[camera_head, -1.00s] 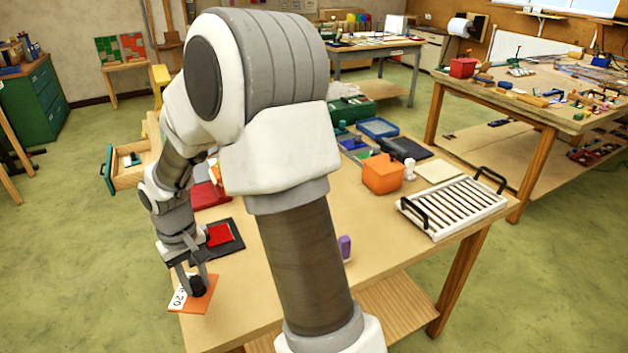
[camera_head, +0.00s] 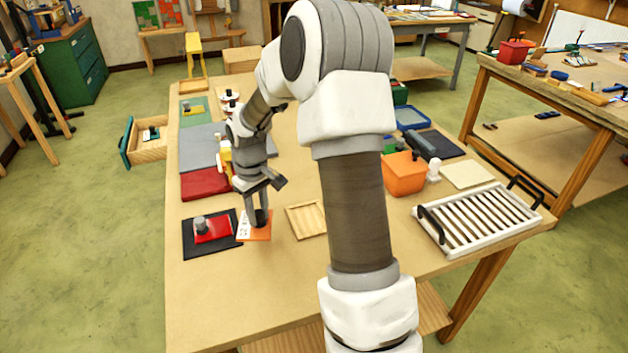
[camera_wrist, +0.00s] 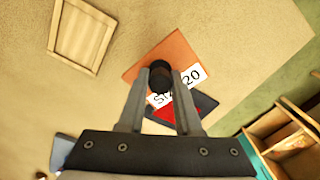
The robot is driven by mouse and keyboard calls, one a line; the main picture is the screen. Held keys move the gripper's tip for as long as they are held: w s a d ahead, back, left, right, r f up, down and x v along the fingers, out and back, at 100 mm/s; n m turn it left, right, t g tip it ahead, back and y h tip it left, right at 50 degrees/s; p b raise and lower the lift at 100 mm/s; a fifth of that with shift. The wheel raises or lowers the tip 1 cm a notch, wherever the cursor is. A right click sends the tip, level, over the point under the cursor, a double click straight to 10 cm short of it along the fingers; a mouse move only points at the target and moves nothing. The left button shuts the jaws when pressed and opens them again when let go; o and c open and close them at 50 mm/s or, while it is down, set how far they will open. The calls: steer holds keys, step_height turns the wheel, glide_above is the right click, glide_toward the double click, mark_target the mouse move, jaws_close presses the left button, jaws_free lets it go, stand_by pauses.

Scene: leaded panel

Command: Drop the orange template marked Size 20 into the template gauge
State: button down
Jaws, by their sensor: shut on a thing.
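The orange template (camera_head: 262,233) has a black knob and a white label that reads "Size 20", partly covered in the wrist view. My gripper (camera_head: 260,215) is shut on the knob, with one finger on each side in the wrist view (camera_wrist: 160,82). The template is roughly flat, just right of a dark plate; its height over the table is hard to tell. A shallow square wooden frame (camera_head: 308,219), which may be the template gauge, lies empty on the table to the right. It also shows at upper left in the wrist view (camera_wrist: 82,36).
A red template (camera_head: 213,231) with a grey knob sits on the dark plate (camera_head: 198,250). Behind are a red slab (camera_head: 205,184) and a grey mat (camera_head: 198,150). An orange bin (camera_head: 404,175) and a slatted rack (camera_head: 478,219) stand right. The table front is clear.

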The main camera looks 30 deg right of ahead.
steer(key=w+d+f+n+p, duration=0.1)
steer(key=w+d+n+p, duration=0.1)
steer(key=d, duration=1.4)
steer(key=shift+d+n, duration=0.4)
steer(key=shift+n, duration=0.4)
steer(key=shift+f+b, duration=1.8)
steer(key=shift+f, duration=1.15)
steer(key=shift+f+b, duration=0.6)
steer(key=shift+f, duration=0.4)
steer(key=c, duration=0.5)
jaws_free()
step_height(320, 180, up, 18)
steer(key=shift+f, duration=0.25)
